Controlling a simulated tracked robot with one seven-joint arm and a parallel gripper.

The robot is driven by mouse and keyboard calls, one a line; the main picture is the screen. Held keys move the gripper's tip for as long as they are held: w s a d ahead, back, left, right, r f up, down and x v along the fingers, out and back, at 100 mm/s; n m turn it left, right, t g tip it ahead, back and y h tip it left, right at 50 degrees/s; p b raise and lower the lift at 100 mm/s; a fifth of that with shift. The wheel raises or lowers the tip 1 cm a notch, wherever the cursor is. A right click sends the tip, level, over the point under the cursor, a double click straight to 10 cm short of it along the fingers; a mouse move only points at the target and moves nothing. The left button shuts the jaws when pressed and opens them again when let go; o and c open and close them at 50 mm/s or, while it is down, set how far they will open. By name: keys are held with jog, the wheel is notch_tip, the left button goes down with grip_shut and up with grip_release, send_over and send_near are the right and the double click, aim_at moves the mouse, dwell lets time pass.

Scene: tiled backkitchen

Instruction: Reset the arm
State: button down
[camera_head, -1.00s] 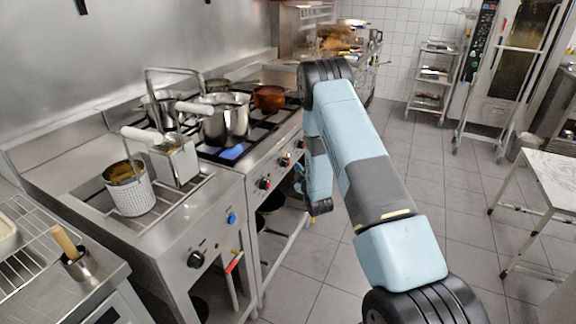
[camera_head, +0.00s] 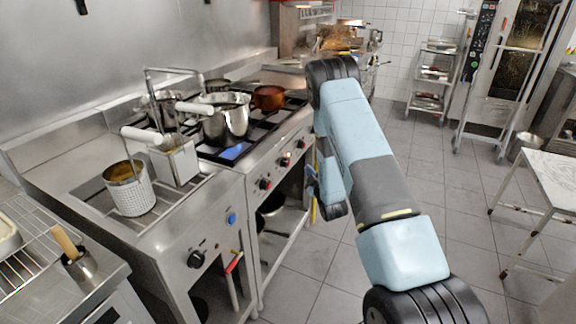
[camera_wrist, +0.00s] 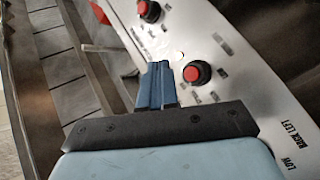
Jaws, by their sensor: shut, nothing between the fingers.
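My arm (camera_head: 365,150) reaches forward from the bottom right of the head view, bends at a dark joint and hangs down beside the front of the stove. In the wrist view my gripper (camera_wrist: 159,72) is shut and empty, its blue fingertips together. Behind the fingers is the stove's control panel (camera_wrist: 215,50) with red-centred knobs (camera_wrist: 196,73). I cannot tell the exact gap between the fingers and the panel.
The stove (camera_head: 262,160) carries a steel pot (camera_head: 226,122) and a copper pot (camera_head: 268,97). Left of it stands a fryer unit (camera_head: 130,225) with baskets (camera_head: 130,188). A white-topped table (camera_head: 555,175) stands at right. The tiled floor (camera_head: 440,200) between is open.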

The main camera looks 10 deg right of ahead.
jog(key=shift+r, duration=0.15)
notch_tip(320, 180, up, 14)
jog(key=w+m+g+h, duration=0.1)
jog(key=m+g+h, duration=0.1)
jog(key=m+g, duration=0.1)
jog(key=s+r+m+g, duration=0.3)
jog(key=s+r, duration=0.6)
jog(key=r, duration=0.5)
jog(key=s+r+m+g, duration=0.1)
jog(key=s+r+g, duration=0.1)
jog(key=s, duration=1.1)
jog(key=s+a+r+m+g, duration=0.1)
jog(key=s+r, duration=0.4)
jog(key=s, duration=0.8)
jog(key=s+a+r+m+g, duration=0.1)
jog(key=s+r+m+g, duration=0.2)
jog(key=s, duration=0.9)
jog(key=shift+s+r+g+h, duration=0.3)
jog(key=shift+s+g, duration=0.1)
jog(key=shift+g, duration=0.1)
